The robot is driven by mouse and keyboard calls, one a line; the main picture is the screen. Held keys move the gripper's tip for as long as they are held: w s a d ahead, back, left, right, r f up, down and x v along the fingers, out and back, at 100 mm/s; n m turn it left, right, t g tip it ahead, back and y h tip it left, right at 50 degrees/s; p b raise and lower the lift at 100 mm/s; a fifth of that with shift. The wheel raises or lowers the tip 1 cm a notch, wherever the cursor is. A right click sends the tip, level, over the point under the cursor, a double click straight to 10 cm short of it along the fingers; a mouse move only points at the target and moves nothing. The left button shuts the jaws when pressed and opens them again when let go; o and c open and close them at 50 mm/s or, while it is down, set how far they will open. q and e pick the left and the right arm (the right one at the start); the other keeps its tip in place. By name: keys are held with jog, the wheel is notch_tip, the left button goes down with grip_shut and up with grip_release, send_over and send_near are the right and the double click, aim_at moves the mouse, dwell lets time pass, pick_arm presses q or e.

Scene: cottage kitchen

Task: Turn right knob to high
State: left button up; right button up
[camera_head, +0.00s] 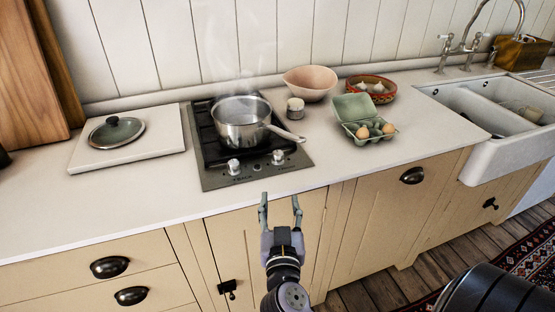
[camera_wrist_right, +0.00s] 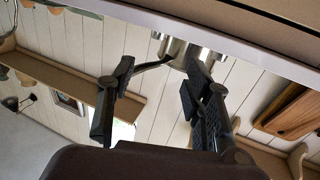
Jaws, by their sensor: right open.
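The right knob (camera_head: 278,157) is a small silvery knob on the front strip of the hob (camera_head: 258,172), below the pot handle. A matching left knob (camera_head: 233,167) sits to its left. My right gripper (camera_head: 280,201) is open and empty, its fingers pointing toward the counter. It is just in front of the counter edge, below the right knob in the picture and apart from it. In the right wrist view both fingers (camera_wrist_right: 158,78) stand apart with nothing between them; I cannot make out the right knob there. My left gripper is in neither view.
A steaming metal pot (camera_head: 240,120) stands on the hob, its handle reaching right above the right knob. An egg carton (camera_head: 352,108), pink bowl (camera_head: 310,84) and small jar (camera_head: 295,108) stand to the right. A lid (camera_head: 116,132) lies on a white board (camera_head: 162,135) at left.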

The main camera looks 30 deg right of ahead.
aim_at(278, 159)
jog(key=p+x, duration=0.2)
jog(key=x, duration=0.5)
jog(key=p+x, duration=0.2)
jog(key=x, duration=0.6)
jog(key=shift+w+d+r+p, duration=0.2)
jog(key=shift+w+p, duration=0.1)
jog(key=shift+p, duration=0.1)
jog(key=shift+w+d+f, duration=0.1)
jog(key=shift+w+d, duration=0.25)
jog(key=shift+w, duration=0.25)
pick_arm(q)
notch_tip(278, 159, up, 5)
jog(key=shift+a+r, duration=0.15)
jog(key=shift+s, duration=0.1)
pick_arm(e)
grip_shut()
